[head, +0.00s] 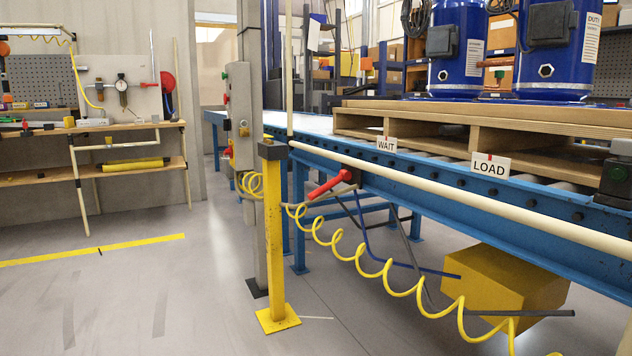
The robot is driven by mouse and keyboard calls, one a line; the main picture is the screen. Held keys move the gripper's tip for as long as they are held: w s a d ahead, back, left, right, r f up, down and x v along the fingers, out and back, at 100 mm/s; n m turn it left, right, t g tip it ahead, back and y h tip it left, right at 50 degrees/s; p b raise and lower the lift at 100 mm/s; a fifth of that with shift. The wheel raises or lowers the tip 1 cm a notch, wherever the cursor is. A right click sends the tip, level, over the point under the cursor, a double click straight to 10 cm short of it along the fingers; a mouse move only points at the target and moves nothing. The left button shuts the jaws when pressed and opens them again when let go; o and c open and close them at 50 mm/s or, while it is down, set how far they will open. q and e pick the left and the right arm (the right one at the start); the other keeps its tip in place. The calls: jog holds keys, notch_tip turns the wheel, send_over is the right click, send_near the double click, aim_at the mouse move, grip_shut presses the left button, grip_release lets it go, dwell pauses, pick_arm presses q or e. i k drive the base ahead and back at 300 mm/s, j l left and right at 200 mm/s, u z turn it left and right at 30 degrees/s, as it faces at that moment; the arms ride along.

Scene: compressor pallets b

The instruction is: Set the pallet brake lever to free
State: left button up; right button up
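A lever with a red handle (330,185) is mounted on the side of the blue conveyor frame (411,195), left of the middle of the head view. Its handle slopes from a dark pivot at the upper right down to the lower left. I see no readable marking beside it, so I cannot tell which setting it is in. A wooden pallet (470,123) sits on the rollers with blue compressors (460,48) on it. Neither of my grippers is in view.
A yellow post (273,240) stands left of the lever. A coiled yellow hose (360,262) hangs below it, near a yellow box (505,288). A cream rail (440,180) runs along the conveyor with WAIT (387,144) and LOAD (490,166) signs nearby. The left floor is clear.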

aim_at(344, 174)
jog(key=i+j+z, duration=0.1)
jog(key=z, duration=0.3)
jog(key=i+j+z, duration=0.15)
jog(key=z, duration=0.25)
jog(key=i+j+z, duration=0.1)
jog(key=i+j, duration=0.15)
jog(key=i+j+z, duration=0.1)
jog(key=i+j, duration=0.2)
jog(key=j, duration=0.15)
jog(key=i+j, duration=0.2)
jog(key=j, duration=0.15)
jog(key=i+j+z, duration=0.15)
jog(key=j, duration=0.25)
jog(key=i+j+z, duration=0.1)
jog(key=i+j, duration=0.55)
jog(key=i, duration=0.05)
